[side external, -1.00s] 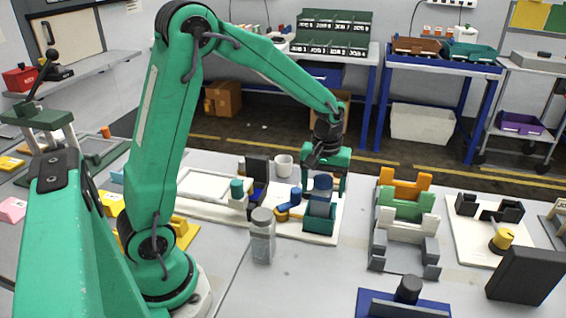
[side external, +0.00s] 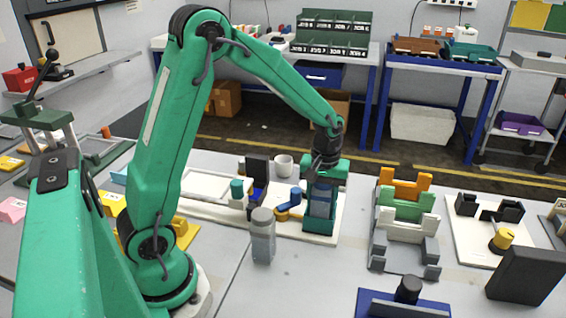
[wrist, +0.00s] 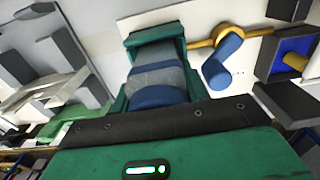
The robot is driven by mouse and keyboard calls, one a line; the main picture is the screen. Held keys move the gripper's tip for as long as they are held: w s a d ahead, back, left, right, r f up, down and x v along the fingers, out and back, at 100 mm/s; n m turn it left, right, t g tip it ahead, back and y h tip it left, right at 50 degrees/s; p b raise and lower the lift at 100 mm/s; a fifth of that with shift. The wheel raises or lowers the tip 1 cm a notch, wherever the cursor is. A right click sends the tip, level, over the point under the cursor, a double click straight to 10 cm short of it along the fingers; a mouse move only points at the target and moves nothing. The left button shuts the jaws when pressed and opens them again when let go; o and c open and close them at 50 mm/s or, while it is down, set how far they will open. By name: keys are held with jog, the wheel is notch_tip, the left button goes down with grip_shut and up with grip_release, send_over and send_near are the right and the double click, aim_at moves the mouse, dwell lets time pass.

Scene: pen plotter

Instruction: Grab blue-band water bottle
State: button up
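The fingers look open, with little room beside the bottle; any contact is hard to make out. The gripper hides much of the bottle in the side view.
A grey bottle (side external: 262,238) stands to the left at the front. A blue elbow-shaped part (side external: 289,206) and a dark upright block (side external: 257,176) are left of the holder. A white mug (side external: 283,165) stands behind. A row of coloured brackets (side external: 402,212) is to the right.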

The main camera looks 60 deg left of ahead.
jog(key=c, duration=0.6)
jog(key=shift+r, duration=0.2)
jog(key=shift+r, duration=0.55)
jog(key=r, duration=0.3)
jog(key=shift+s+d+r, duration=0.1)
jog(key=shift+d, duration=0.2)
jog(key=s+d+r, duration=0.4)
jog(key=d+r, duration=0.2)
jog(key=d, duration=0.4)
jog(key=shift+s+r, duration=0.2)
jog(key=shift+s, duration=0.2)
